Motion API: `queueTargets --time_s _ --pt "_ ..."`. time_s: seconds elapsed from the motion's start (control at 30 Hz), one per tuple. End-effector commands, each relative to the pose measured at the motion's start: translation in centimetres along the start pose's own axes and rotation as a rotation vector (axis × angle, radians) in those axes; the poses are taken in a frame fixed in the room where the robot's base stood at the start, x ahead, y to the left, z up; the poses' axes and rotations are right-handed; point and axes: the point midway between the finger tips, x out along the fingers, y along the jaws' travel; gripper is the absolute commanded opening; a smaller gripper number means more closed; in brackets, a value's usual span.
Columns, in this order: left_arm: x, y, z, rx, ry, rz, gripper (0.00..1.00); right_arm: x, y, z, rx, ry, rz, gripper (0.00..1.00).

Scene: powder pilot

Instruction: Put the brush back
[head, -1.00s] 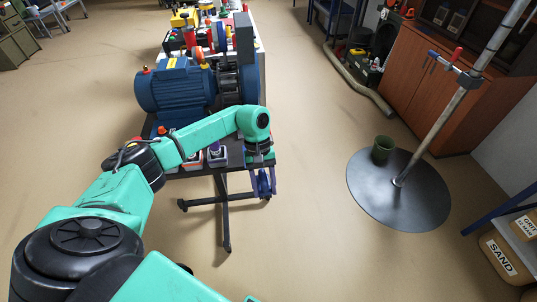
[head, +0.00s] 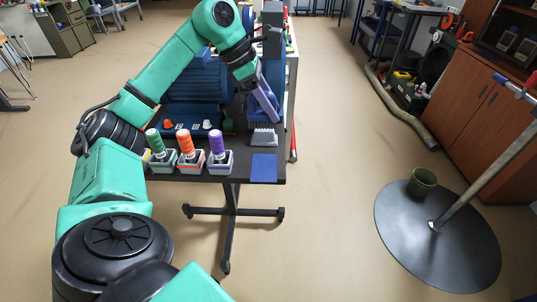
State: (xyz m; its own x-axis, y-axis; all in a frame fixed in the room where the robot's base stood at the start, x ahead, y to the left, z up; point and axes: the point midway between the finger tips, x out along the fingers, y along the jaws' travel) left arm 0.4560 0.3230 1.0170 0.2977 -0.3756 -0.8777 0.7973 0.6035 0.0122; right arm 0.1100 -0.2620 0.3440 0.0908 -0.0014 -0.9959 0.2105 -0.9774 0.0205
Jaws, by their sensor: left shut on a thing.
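My left gripper (head: 256,90) is over the right end of the dark work table (head: 200,178). It is shut on a purple-blue piece (head: 266,106), which looks to be the brush and hangs tilted below it. The fingertips are hard to make out against this piece. A pale ridged block (head: 263,137) lies on the table just below; I cannot tell whether the held piece touches it. A flat blue mat (head: 264,167) lies bare at the table's front right corner. My right gripper is out of view.
Three holders carry a green bottle (head: 154,142), an orange one (head: 185,145) and a purple one (head: 217,145) along the front edge. The blue motor (head: 205,82) stands behind. A round stand base (head: 440,245) with a green cup (head: 422,182) is on the floor at right.

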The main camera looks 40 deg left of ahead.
Motion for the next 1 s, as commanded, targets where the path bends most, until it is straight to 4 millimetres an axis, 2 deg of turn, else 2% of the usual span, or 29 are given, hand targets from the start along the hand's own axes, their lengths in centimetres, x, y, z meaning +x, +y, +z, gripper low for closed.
queueTargets --time_s 0.03,0.1,0.3,0.6,0.97,1.0 --pt "2.2 -0.1 -1.4 -0.003 0.008 -0.004 0.00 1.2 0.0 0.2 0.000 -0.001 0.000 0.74" --pt "4.3 -0.1 -2.5 -0.003 0.008 -0.004 0.00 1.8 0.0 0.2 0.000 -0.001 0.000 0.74" --pt "9.2 -0.2 -5.1 -0.001 0.005 -0.003 0.00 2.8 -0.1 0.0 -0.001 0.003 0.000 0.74" --pt "13.6 -0.2 -7.4 0.001 0.003 -0.003 0.00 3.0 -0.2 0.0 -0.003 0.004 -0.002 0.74" --pt "14.3 -0.2 -7.7 0.002 0.001 -0.001 0.00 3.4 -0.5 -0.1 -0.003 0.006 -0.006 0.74" --pt "14.3 -0.2 -7.7 0.002 0.001 -0.001 0.56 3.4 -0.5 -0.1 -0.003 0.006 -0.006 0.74"
